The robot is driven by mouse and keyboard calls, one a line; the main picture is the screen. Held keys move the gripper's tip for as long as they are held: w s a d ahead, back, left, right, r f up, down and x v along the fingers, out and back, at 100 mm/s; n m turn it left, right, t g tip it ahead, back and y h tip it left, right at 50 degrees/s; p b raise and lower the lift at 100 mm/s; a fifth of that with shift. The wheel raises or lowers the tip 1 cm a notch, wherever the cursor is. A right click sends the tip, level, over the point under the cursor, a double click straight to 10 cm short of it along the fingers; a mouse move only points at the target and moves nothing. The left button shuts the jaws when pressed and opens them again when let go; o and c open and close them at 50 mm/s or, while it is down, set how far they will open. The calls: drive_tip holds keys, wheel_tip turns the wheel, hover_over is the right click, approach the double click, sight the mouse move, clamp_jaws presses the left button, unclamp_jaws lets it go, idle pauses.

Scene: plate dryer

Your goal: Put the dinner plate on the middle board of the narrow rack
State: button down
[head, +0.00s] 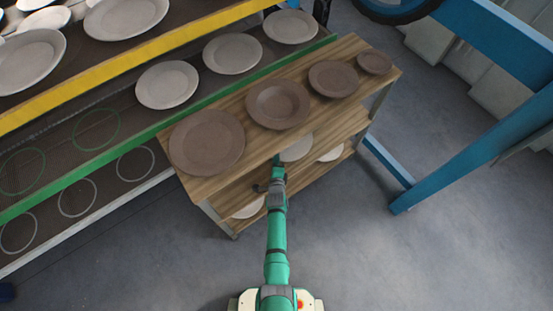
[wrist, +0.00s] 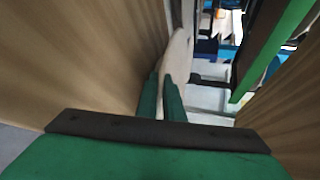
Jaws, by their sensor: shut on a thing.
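The narrow rack (head: 203,194) is a wooden unit with stacked boards. My gripper (head: 277,163) reaches in at its front, below the top board's edge. In the wrist view its two green fingers (wrist: 161,98) are shut on the rim of a pale plate (wrist: 178,58), which I take as the dinner plate. The plate shows edge-on between two wooden board faces, close to the left one; I cannot tell if it touches. In the head view a pale plate (head: 297,148) shows beyond the gripper, partly hidden by the top board.
Several brown plates (head: 207,142) stand in a row on the top board. Other pale plates lie lower in the rack, one at right (head: 332,153) and one at left (head: 250,208). A larger rack with a green rail (head: 95,164) stands behind. The floor in front is clear.

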drive_tip(key=shift+d+f, duration=0.15)
drive_tip(key=shift+f, duration=0.35)
drive_tip(key=shift+f, duration=0.1)
drive_tip(key=c, duration=2.2)
unclamp_jaws()
drive_tip(key=shift+f, duration=0.15)
drive_tip(key=shift+s+r, duration=0.3)
drive_tip(key=shift+s, duration=0.2)
drive_tip(key=s+r+n, duration=0.2)
drive_tip(key=s+r, duration=0.2)
drive_tip(key=s, duration=0.7)
drive_tip(key=s+r+n, duration=0.3)
drive_tip(key=s+r, duration=0.1)
drive_tip(key=s, duration=0.6)
drive_tip(key=s+r+n, duration=0.4)
drive_tip(key=s+r, duration=0.3)
drive_tip(key=r, duration=0.2)
drive_tip(key=s+r+n+t, duration=0.1)
drive_tip(key=s+r+n, duration=0.4)
drive_tip(key=s+r, duration=0.2)
drive_tip(key=s+r+n, duration=0.5)
drive_tip(key=s+r, duration=0.2)
drive_tip(key=r, duration=0.5)
drive_tip(key=shift+s+d, duration=0.35)
drive_tip(key=shift+d, duration=0.05)
